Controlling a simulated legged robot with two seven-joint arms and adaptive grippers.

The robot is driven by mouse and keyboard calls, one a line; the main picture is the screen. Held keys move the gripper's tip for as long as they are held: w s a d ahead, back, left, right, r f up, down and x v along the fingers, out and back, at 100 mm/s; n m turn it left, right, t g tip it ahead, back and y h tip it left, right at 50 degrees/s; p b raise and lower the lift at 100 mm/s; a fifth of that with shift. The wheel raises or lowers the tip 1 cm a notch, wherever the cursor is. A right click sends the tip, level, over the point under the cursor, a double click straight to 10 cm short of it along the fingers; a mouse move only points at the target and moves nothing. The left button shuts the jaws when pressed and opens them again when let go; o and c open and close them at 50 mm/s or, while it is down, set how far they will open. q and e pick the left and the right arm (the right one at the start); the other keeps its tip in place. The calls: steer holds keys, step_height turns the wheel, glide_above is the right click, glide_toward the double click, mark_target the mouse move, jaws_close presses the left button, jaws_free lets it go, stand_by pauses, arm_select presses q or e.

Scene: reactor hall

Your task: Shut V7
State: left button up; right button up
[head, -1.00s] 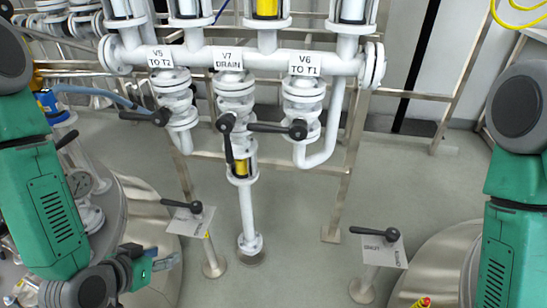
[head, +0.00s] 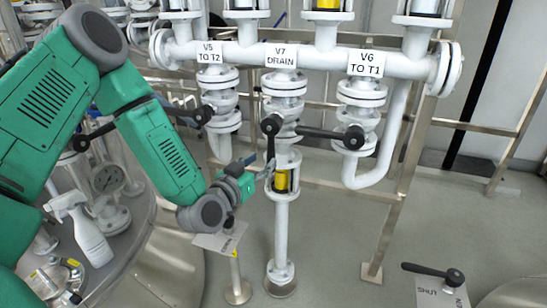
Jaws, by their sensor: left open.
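The V7 DRAIN label (head: 281,56) marks the middle white valve (head: 284,103) on the pipe manifold. Its black handle (head: 270,145) hangs straight down from a round hub, in line with the vertical drain pipe. My left gripper (head: 262,168) comes in from the left, with its fingertips by the lower end of this handle. It is open; I cannot tell whether the handle lies between the fingers or touches them. My right gripper is out of view.
V5's handle (head: 192,117) and V6's handle (head: 333,134) both stick out sideways to the left, V6's reaching close to V7. A spray bottle (head: 81,229) stands on the metal tank at left. A SHUT signpost (head: 441,290) stands at lower right.

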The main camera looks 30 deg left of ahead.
mark_target(268, 155)
arm_select(q)
steer(key=w, duration=0.3)
steer(key=w+b, duration=0.1)
steer(key=shift+w+a+f, duration=0.1)
steer(key=shift+w+a, duration=0.05)
steer(key=shift+a, duration=0.1)
steer(key=shift+w+d, duration=0.15)
steer(key=shift+w, duration=0.45)
jaws_close()
